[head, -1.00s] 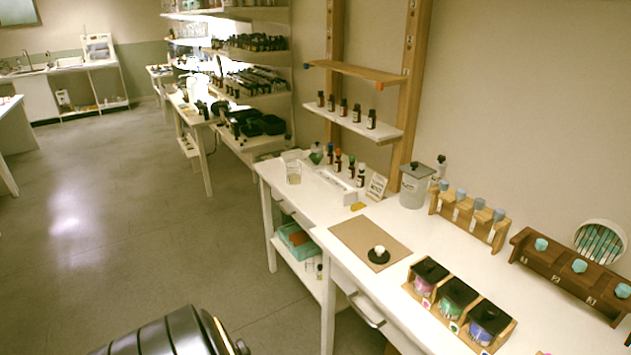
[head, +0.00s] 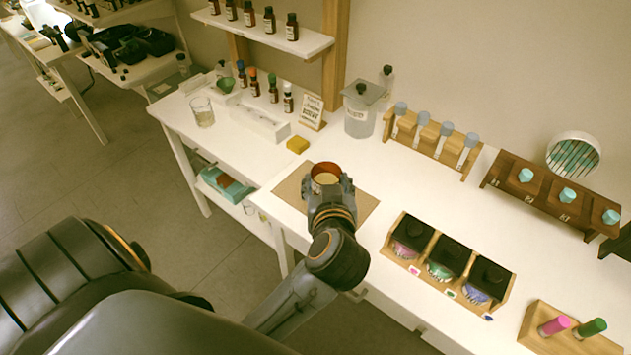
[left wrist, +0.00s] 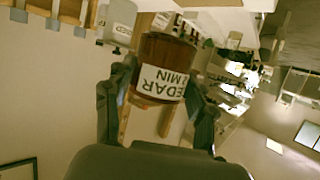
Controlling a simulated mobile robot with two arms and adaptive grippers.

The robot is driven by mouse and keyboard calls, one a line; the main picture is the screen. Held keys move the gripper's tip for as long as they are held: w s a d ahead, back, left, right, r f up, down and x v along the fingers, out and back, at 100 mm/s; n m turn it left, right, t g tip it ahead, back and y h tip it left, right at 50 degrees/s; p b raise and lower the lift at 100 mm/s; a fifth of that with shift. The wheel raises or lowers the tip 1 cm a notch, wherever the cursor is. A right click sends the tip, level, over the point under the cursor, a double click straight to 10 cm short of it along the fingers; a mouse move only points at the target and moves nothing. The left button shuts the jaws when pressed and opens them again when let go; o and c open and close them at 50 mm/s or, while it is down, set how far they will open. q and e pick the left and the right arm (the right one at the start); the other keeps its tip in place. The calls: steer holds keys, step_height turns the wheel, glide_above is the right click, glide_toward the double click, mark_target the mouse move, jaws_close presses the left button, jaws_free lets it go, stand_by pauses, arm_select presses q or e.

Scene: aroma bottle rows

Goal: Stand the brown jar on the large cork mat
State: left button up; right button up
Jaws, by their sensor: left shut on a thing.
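The brown jar (head: 326,169), open at the top, is held in my left gripper (head: 328,184) over the large cork mat (head: 290,189). In the left wrist view the jar (left wrist: 168,52) shows amber-brown with a white label, partly readable as "EDAR" and "MIN". The fingers of the left gripper (left wrist: 158,98) close on its two sides. The gripper and jar hide the middle of the mat. I cannot tell whether the jar's base touches it. My right gripper is not in view.
A wooden rack with three black-lidded jars (head: 442,262) stands right of the mat. A wooden tube rack (head: 428,140) is at the back. White table is bare between the racks.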

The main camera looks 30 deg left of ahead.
mark_target(321, 174)
arm_select(q)
steer(key=x, duration=0.5)
steer(key=shift+s+a, duration=0.25)
steer(key=shift+a, duration=0.1)
steer(key=w+a+f, duration=0.2)
steer(key=f, duration=0.1)
steer(key=w+a+f, duration=0.1)
steer(key=f, duration=0.1)
steer(key=shift+w+a, duration=0.2)
steer(key=shift+w+a+f, duration=0.25)
steer(key=shift+f, duration=0.25)
steer(key=shift+w+a+f, duration=0.1)
steer(key=shift+f, duration=1.6)
steer(key=shift+f+p, duration=0.15)
steer(key=shift+p, duration=0.15)
steer(key=o, duration=1.3)
steer(key=shift+o, duration=0.2)
